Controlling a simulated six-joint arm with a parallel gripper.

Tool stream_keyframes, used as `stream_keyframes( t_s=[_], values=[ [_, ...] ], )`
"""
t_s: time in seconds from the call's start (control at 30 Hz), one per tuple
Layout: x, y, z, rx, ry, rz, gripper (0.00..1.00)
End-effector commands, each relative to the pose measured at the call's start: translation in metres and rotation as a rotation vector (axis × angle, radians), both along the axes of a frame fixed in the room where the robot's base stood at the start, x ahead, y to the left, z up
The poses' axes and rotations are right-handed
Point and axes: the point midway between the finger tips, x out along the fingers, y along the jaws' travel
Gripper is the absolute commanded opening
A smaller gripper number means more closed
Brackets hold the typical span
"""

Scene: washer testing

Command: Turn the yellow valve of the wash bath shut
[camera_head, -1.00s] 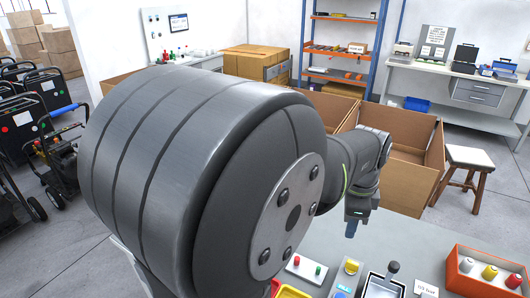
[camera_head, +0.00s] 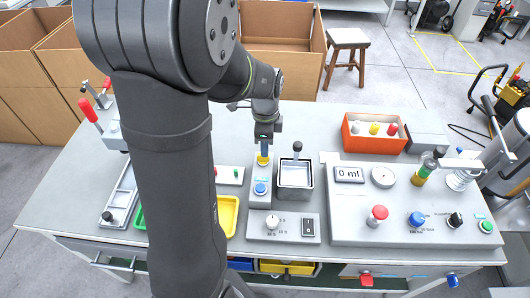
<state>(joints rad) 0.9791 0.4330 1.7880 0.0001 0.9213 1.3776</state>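The yellow valve (camera_head: 263,161) is a small round knob at the back end of a narrow grey block (camera_head: 260,201), which also carries a blue button (camera_head: 260,188). The wash bath (camera_head: 308,181) is a small square metal tank just right of the block, with a black-knobbed handle (camera_head: 297,147) at its back. The tips hide part of the knob. I cannot tell whether they touch it or how far apart they are.
My arm covers the left-middle of the bench. A yellow tray (camera_head: 229,217) lies left of the block. An orange box (camera_head: 374,148) holds several knobs behind.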

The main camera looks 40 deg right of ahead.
Motion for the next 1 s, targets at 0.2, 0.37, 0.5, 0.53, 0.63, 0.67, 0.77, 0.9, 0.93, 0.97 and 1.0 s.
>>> stream_keyframes(
  t_s=[0.2,0.37,0.5,0.53,0.63,0.67,0.77,0.9,0.93,0.97,1.0],
  values=[
    [0.000,0.000,-0.035,0.001,0.001,0.000,0.34],
    [0.000,0.000,-0.045,0.000,0.000,0.000,0.34],
    [0.000,0.000,-0.047,-0.001,-0.001,0.001,0.34],
    [0.000,0.000,-0.047,-0.001,-0.001,0.001,0.34],
    [0.000,0.000,-0.047,-0.001,-0.001,0.001,0.34],
    [0.000,0.000,-0.047,-0.001,-0.001,0.001,0.34],
    [0.000,0.000,-0.047,-0.001,-0.001,0.001,0.16],
    [0.000,0.000,-0.047,-0.001,-0.001,0.000,0.00],
    [0.000,0.000,-0.047,-0.001,-0.001,0.000,0.00],
    [0.000,0.000,-0.047,-0.001,-0.001,0.001,0.00],
    [0.000,0.000,-0.047,-0.001,-0.001,0.001,0.00]
  ],
)
